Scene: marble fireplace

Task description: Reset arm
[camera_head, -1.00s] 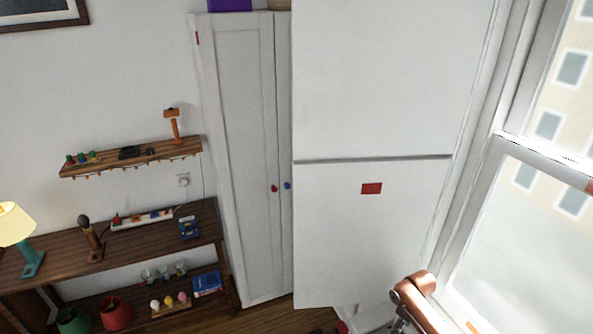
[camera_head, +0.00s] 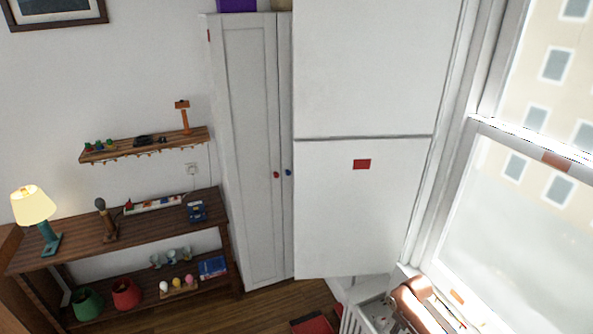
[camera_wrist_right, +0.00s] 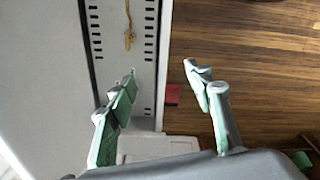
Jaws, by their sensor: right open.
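My right gripper (camera_wrist_right: 160,70) is open in the right wrist view, with its two green-padded fingers spread and nothing between them. A light grey panel with slotted strips (camera_wrist_right: 150,45) lies beyond the left finger, and wooden floor lies beyond the right one. I cannot tell whether a finger touches the panel. My left gripper is not in view.
A large white panel (camera_head: 375,225) with a red square (camera_head: 362,164) stands before a tall white cabinet (camera_head: 250,150). A window (camera_head: 520,230) is at the right. A wooden shelf unit (camera_head: 150,225) with a lamp (camera_head: 34,205) is at the left. Wooden floor (camera_head: 270,305) shows below.

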